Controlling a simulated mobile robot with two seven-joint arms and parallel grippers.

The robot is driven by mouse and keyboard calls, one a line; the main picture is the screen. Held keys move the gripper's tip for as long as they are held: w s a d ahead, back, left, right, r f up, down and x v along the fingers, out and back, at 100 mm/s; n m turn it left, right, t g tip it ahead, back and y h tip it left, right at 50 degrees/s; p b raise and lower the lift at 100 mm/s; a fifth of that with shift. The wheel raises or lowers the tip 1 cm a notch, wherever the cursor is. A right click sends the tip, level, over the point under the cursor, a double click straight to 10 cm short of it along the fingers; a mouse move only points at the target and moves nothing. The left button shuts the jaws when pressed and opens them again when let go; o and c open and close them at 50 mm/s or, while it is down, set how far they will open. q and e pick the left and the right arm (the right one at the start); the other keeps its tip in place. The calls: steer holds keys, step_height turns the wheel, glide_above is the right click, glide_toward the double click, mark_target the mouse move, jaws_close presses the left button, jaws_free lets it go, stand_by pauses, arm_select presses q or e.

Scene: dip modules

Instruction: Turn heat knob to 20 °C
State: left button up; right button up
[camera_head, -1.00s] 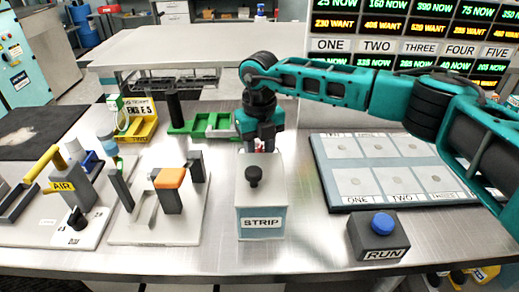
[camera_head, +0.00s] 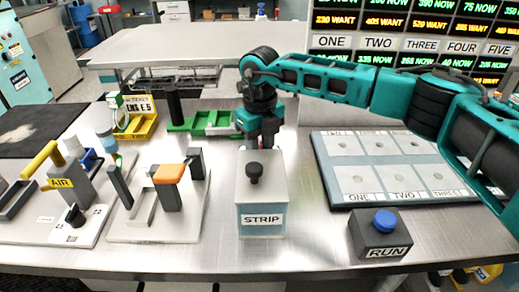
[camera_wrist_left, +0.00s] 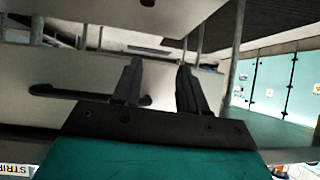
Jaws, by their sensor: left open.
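A small black knob (camera_head: 75,214) stands on a white plate at the left, with lettering too small to read. Another black knob (camera_head: 254,172) stands on top of the grey box marked STRIP (camera_head: 248,198). I cannot make out a heat label or a 20 °C mark on either. My right gripper (camera_head: 264,143) points down behind the STRIP box, and its fingertips are largely hidden by it. My left gripper (camera_wrist_left: 160,85) shows only in the left wrist view. Its two dark fingers are apart with nothing between them.
A grey box with a blue RUN button (camera_head: 384,219) stands at the right. A numbered pad board (camera_head: 370,207) lies behind it. Levers marked AIR (camera_head: 61,184) and an orange-topped lever (camera_head: 170,173) stand at the left. A display board (camera_head: 420,45) stands at the back right.

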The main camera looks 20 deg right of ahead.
steer(key=n, duration=0.2)
steer(key=n+b, duration=0.1)
steer(key=n, duration=0.2)
steer(key=shift+w+d+r+n+b, duration=0.15)
steer(key=shift+d+n+b, duration=0.1)
steer(key=shift+n+b, duration=0.05)
steer(key=n+b, duration=0.1)
steer(key=n, duration=0.4)
steer(key=shift+w, duration=0.1)
steer(key=shift+c, duration=0.2)
steer(key=n+b, duration=0.1)
steer(key=n, duration=0.4)
steer(key=shift+w+a+n, duration=0.1)
steer(key=shift+n, duration=0.3)
steer(key=shift+a+n, duration=0.15)
steer(key=shift+n, duration=2.15)
steer(key=o, duration=0.9)
steer(key=shift+a, duration=0.1)
steer(key=shift+o, duration=0.7)
steer(key=shift+d, duration=0.2)
